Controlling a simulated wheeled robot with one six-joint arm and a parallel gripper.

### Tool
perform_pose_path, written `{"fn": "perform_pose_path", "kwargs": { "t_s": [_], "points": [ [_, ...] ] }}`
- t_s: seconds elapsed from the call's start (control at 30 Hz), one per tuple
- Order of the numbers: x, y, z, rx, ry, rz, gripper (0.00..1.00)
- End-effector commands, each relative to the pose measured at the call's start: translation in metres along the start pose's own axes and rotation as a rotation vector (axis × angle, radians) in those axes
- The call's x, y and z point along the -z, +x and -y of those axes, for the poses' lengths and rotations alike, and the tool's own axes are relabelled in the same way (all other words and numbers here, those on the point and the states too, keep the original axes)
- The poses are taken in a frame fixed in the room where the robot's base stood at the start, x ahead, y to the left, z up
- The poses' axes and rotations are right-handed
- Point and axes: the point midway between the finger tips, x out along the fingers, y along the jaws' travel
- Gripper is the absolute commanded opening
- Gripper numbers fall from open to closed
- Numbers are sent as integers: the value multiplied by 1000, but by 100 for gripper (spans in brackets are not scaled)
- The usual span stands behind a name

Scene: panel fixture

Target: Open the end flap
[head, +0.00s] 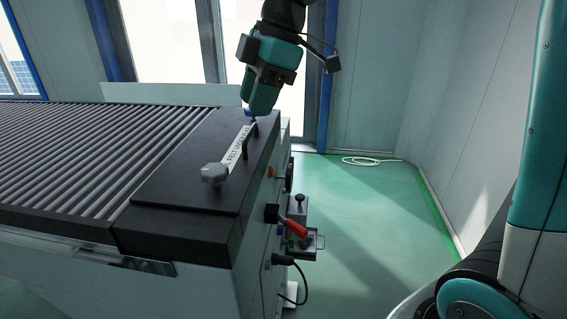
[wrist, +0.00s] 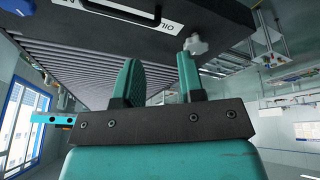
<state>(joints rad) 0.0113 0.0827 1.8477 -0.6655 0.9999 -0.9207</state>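The end flap (head: 185,180) is a dark flat panel at the end of the ribbed machine top, lying flat. It carries a white lettered strip (head: 237,152), a black bar handle (head: 250,143), a pale star-shaped knob (head: 213,174) at its near end and a blue knob (head: 249,112) at its far end. My gripper (head: 257,108) points down over the far end, close to the blue knob; contact is unclear. In the wrist view, the teal fingers (wrist: 160,75) stand apart with nothing between them. The flap (wrist: 205,15), handle (wrist: 120,13) and star knob (wrist: 195,45) show beyond them.
The ribbed top (head: 85,150) runs left from the flap. Green floor (head: 350,220) to the right is mostly clear, with a pale hose (head: 362,161) at the back.

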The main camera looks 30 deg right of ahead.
Motion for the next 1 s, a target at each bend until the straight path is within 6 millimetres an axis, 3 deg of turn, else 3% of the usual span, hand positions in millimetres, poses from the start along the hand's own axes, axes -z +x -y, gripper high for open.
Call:
{"fn": "perform_pose_path", "kwargs": {
  "t_s": [0.3, 0.5, 1.0],
  "points": [
    [-32, 54, 25, -47, 520, 6, 36],
    [-48, 78, 43, -74, 723, 21, 36],
    [-58, 90, 54, -92, 835, 31, 36]
  ]
}}
